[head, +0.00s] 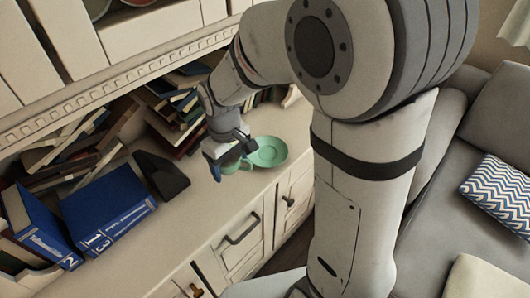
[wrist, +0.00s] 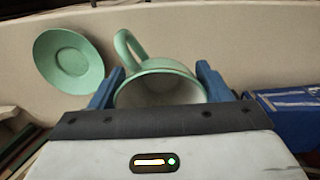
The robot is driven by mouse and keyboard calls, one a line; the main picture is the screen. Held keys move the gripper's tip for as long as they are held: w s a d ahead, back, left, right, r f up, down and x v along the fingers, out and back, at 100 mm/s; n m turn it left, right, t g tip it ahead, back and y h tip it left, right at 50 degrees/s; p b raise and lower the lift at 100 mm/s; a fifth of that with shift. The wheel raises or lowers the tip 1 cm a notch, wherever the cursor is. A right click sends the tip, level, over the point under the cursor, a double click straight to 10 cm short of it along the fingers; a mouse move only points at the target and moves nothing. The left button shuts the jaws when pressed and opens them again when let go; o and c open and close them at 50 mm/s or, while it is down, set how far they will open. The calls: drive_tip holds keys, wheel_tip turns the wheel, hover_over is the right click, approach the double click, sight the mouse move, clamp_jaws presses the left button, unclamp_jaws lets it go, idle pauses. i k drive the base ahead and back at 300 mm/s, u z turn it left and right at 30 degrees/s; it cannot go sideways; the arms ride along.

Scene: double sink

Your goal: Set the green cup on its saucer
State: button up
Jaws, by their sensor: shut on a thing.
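The green cup (wrist: 160,88) is between the two blue fingers of my gripper (wrist: 157,88) in the wrist view. Its handle points up and to the left, and its mouth faces the camera. My gripper is shut on the cup. In the head view my gripper (head: 230,164) is over the cabinet top, and the cup (head: 232,166) is partly hidden by it. The green saucer (head: 268,152) lies empty on the cabinet top, just right of the cup. It also shows in the wrist view (wrist: 68,60), left of the cup and apart from it.
Piled books (head: 180,110) line the back. A grey sofa (head: 440,200) is at the right. The cabinet top in front of the cup is clear.

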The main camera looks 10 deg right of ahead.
sight(270, 157)
drive_tip(key=k, duration=1)
